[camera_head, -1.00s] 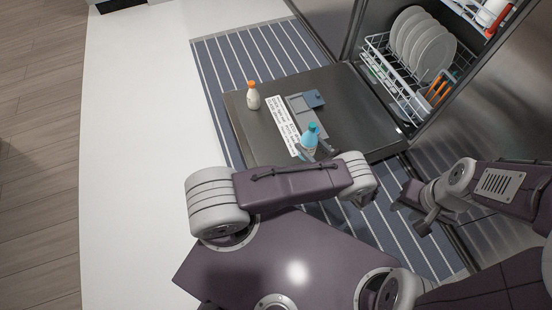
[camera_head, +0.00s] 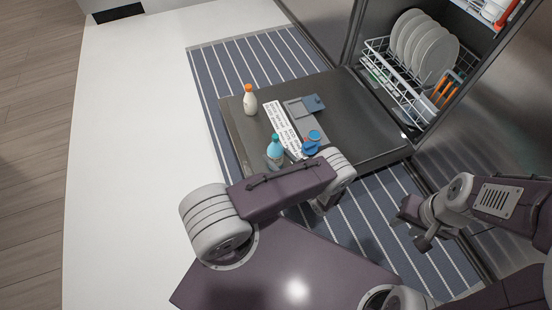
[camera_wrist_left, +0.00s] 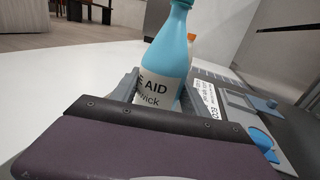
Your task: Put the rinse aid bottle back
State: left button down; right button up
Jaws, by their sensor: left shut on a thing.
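The rinse aid bottle (camera_head: 275,151) is light blue with a teal cap. My left gripper (camera_head: 283,161) is shut on it and holds it nearly upright over the near edge of the open dishwasher door (camera_head: 356,120). In the left wrist view the bottle (camera_wrist_left: 163,80) stands between the fingers, its label reading "AID"; its base is hidden. I cannot tell whether it touches the door. My right gripper (camera_head: 414,224) is open and empty over the striped runner at the right.
A white bottle with an orange cap (camera_head: 250,102) stands on the door's left part. A printed card (camera_head: 281,126), the grey dispenser (camera_head: 304,120) and a blue cap (camera_head: 312,144) are on the door. A rack with plates (camera_head: 424,50) is behind. White floor at left is clear.

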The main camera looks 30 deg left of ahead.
pick_arm(q)
jog(key=shift+r, duration=0.1)
jog(key=c, duration=0.6)
grip_release()
jog(key=shift+o, duration=0.2)
